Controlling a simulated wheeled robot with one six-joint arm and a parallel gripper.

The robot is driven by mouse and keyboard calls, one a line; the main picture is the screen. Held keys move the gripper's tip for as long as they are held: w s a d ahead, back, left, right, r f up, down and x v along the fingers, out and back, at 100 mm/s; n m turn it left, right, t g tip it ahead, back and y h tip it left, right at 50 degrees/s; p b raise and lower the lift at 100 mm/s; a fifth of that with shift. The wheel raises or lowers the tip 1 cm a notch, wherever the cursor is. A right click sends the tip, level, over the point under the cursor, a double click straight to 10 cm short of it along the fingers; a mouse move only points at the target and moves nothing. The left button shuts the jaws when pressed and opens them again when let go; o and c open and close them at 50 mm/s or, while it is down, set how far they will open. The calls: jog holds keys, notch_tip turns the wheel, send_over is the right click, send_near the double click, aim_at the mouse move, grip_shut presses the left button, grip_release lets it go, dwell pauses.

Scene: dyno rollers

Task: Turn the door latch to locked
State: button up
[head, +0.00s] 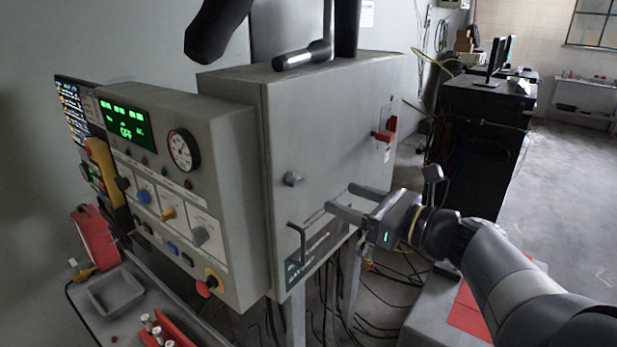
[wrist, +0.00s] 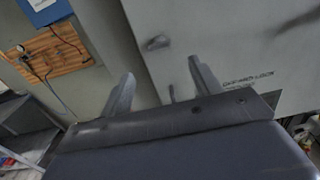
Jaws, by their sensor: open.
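The grey cabinet door (head: 335,130) carries a small grey knob-like latch (head: 293,179) near its left edge. A dark bar handle (head: 297,240) sits below it. I cannot tell the latch's locked or unlocked position. My gripper (head: 342,198) is open and empty, with its two fingers pointing at the door to the right of the latch and handle. In the wrist view, the latch (wrist: 157,42) shows beyond my open fingers (wrist: 160,72), and a small dark part, probably the handle (wrist: 171,93), shows between them. Neither finger visibly touches the latch.
A red switch (head: 384,134) sits on the door's right side. A control panel (head: 170,190) with gauge, knobs and buttons stands to the left. A bench with a grey tray (head: 115,292) is below it. Cables hang under the cabinet. A dark rack (head: 482,150) stands behind right.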

aim_at(301, 183)
jog(key=p+x, duration=0.2)
jog(key=x, duration=0.7)
jog(key=shift+w+a, duration=0.25)
jog(key=shift+a, duration=0.1)
jog(key=c, duration=1)
jog(key=shift+f, duration=0.1)
